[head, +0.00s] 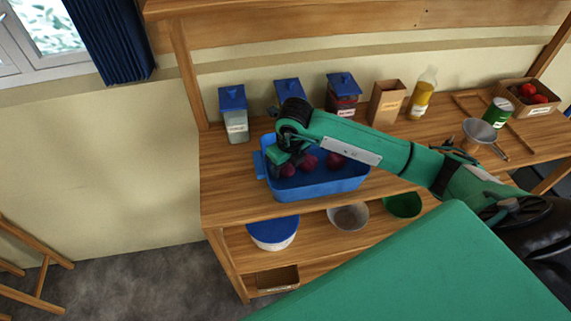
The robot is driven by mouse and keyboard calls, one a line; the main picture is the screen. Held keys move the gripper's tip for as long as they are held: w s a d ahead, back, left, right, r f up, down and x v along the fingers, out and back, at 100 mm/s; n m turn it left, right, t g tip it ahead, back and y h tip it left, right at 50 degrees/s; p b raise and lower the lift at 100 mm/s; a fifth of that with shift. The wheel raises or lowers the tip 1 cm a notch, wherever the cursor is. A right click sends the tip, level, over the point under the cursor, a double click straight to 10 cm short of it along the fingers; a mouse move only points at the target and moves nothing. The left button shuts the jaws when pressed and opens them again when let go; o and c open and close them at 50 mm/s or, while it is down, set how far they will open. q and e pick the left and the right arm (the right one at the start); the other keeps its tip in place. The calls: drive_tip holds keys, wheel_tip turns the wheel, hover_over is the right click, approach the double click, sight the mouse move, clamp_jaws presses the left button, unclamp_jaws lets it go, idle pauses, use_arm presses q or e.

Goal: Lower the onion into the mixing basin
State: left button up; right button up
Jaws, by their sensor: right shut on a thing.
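The mixing basin (318,187) is a blue rectangular tub with a handle at its left end, standing on the wooden counter. Two dark red onions (309,163) (335,160) show inside it. My right gripper (283,163) reaches in from the right over the basin's left part, pointing down. It is shut on a dark red onion (288,171) at the basin's left end; the fingers and wrist partly hide it. I cannot tell whether this onion touches the basin floor. My left gripper is out of view.
Blue-lidded canisters (235,118), a brown carton (387,103) and a yellow bottle (421,97) stand behind the basin. A strainer (479,131), a green can (497,112) and a crate (528,97) are at right. Bowls (348,217) sit on the shelf below.

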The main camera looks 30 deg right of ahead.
drive_tip(key=shift+f, duration=0.3)
idle(0.5)
drive_tip(key=o, duration=1.1)
